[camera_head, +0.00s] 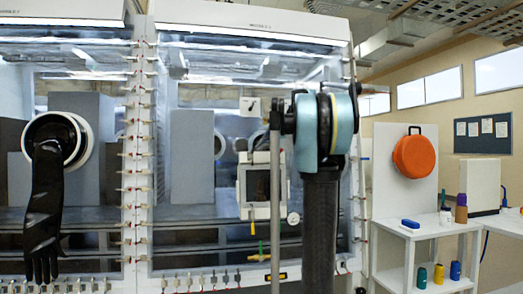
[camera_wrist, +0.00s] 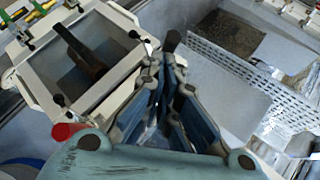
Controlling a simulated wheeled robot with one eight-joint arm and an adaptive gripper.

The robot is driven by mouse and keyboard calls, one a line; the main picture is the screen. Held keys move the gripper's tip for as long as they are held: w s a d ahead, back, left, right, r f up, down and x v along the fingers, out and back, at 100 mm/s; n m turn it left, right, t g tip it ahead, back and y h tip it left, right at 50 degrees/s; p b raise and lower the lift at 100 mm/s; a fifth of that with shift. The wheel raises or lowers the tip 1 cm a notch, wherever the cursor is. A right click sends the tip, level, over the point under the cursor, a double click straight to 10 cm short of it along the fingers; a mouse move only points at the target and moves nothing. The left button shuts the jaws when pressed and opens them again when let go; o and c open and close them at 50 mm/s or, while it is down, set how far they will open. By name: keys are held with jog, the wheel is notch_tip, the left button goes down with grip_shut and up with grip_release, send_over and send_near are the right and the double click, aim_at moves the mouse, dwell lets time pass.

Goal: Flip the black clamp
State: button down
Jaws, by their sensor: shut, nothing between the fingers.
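My gripper (camera_wrist: 163,68) shows in the wrist view with its two jointed, blue-padded fingers drawn together and nothing held. A dark, rounded clamp-like piece (camera_wrist: 171,40) stands just beyond the fingertips; whether they touch it I cannot tell. Small black clamps or knobs sit around a white-framed door, one at its near corner (camera_wrist: 57,100) and one at its right edge (camera_wrist: 134,34). Which one is the black clamp of the task is unclear. In the head view the white-framed door (camera_head: 243,208) is partly behind my arm, and my fingertips cannot be made out.
A white perforated tray or shelf (camera_wrist: 235,65) lies right of my gripper. A red round knob (camera_wrist: 66,131) is near my wrist. A black glove (camera_head: 43,215) hangs from a port at left. A white shelf (camera_head: 427,232) with bottles and an orange case (camera_head: 415,154) stand at right.

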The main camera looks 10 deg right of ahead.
jog(key=s+d+r, duration=0.3)
jog(key=d+r, duration=0.5)
jog(key=d, duration=0.1)
jog(key=shift+d+r, duration=0.15)
jog(key=shift+d, duration=0.15)
dwell(0.4)
jog(key=s+a+f+n+g+h, duration=0.1)
jog(key=s+f+n+h, duration=0.1)
jog(key=s+f, duration=1)
jog(key=s+a+f+n+g+h, duration=0.1)
jog(key=s+f, duration=1.2)
jog(key=f, duration=1.5)
jog(key=s+a+f+n+g+h, duration=0.1)
jog(key=s+a+f+n+h, duration=0.2)
jog(key=s+f, duration=1)
notch_tip(320, 180, down, 7)
jog(key=shift+g+h, duration=0.4)
jog(key=shift+h, duration=0.7)
